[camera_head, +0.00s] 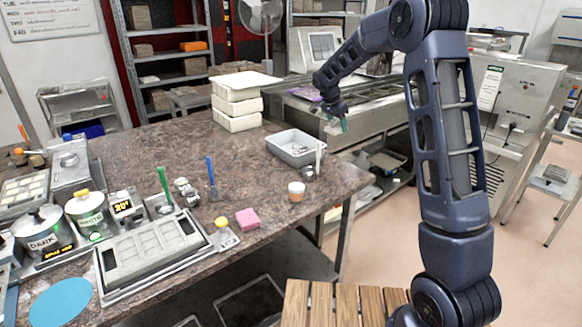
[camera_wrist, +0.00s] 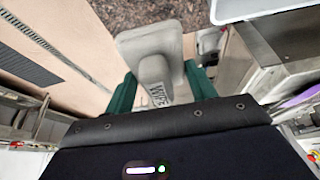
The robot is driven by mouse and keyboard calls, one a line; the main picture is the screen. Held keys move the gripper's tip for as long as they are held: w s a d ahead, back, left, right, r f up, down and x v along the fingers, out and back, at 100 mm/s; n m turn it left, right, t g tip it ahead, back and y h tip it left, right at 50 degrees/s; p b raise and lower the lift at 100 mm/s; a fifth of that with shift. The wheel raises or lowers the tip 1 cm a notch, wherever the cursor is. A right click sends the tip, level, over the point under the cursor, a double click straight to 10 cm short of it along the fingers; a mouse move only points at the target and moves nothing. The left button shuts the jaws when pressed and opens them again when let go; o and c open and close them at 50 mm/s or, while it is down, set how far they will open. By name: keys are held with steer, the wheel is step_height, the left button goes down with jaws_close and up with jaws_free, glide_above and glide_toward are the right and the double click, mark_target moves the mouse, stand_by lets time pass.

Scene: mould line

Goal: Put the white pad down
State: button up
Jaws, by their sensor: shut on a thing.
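The white pad (camera_wrist: 150,48) is a pale, grey-white piece with a block-like handle lettered "WIPE" in the wrist view. My gripper (camera_wrist: 158,88) has its two green fingers shut on either side of that handle. In the head view my gripper (camera_head: 336,118) hangs near the far right edge of the brown stone worktop (camera_head: 130,150), beyond the grey tray. The pad is too small there to make out clearly. In the wrist view the pad overlaps the worktop's edge, and I cannot tell its height.
The grey tray (camera_head: 294,148) with small items stands close by. A small orange-and-white cup (camera_head: 296,191), a pink block (camera_head: 248,219) and a mould (camera_head: 155,250) sit nearer. White stacked boxes (camera_head: 238,104) stand at the back. The worktop's middle is mostly clear.

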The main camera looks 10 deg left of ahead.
steer(key=s+a, duration=0.2)
steer(key=a, duration=1.3)
glide_above(278, 175)
steer(key=s+a, duration=0.1)
steer(key=shift+n, duration=0.3)
step_height(278, 175, down, 20)
steer(key=shift+r, duration=0.1)
steer(key=o, duration=1)
steer(key=v, duration=1.2)
steer(key=shift+s, duration=0.15)
